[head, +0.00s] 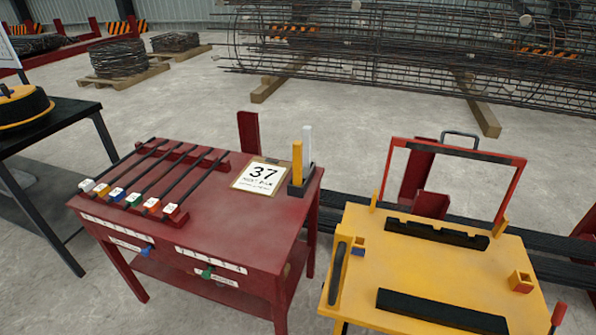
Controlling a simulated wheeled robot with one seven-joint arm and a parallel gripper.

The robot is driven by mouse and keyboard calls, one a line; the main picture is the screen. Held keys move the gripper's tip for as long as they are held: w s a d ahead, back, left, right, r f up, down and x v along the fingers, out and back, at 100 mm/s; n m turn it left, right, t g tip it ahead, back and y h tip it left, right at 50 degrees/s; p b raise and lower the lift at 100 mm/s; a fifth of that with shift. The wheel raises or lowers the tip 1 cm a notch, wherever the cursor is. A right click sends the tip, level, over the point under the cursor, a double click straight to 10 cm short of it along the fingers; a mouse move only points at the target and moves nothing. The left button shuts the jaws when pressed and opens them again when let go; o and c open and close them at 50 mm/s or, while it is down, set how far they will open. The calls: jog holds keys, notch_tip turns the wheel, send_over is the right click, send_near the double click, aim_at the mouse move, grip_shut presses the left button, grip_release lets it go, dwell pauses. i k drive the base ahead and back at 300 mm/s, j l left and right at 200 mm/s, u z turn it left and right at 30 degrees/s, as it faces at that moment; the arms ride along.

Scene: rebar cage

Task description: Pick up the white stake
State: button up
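The white stake (307,145) stands upright in a small dark holder (300,189) at the right back corner of the red table (225,213). A yellow stake (297,165) stands in the same holder, just in front and to the left of it. The lower part of the white stake is hidden by the yellow one and the holder. My gripper is not in view.
Several dark rods (165,172) with coloured end blocks rest on the red table. A yellow table (425,262) with a red frame (500,190) stands to the right. A rebar cage (420,50) lies behind.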

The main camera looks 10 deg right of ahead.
aim_at(307, 130)
jog(key=k+j+z, duration=0.5)
jog(key=k, duration=0.2)
jog(key=i+j, duration=2.2)
jog(key=j+u, duration=0.05)
jog(key=j, duration=0.1)
